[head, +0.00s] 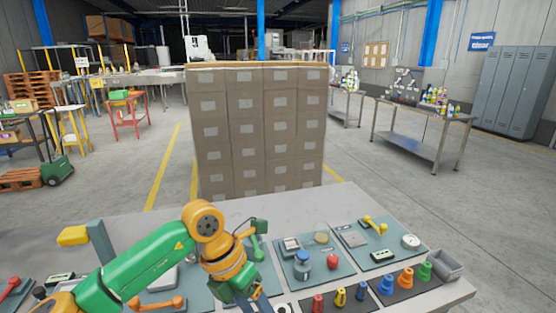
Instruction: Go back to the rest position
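My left arm comes in from the lower left, with a green link and orange joints. It bends down over the workbench (340,205). Its gripper (250,293) points down near the front of the bench, at the lower edge of the picture. The fingers are partly cut off and hard to make out, so I cannot tell whether they are open or shut, or whether they hold anything. My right arm and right gripper are not in view.
Panels on the bench carry a blue-capped jar (302,265), a red knob (333,262), yellow handle (375,224) and coloured cones (405,277). A grey bin (446,265) sits at the right edge. A tall carton stack (262,130) stands behind the bench; floor is open on both sides.

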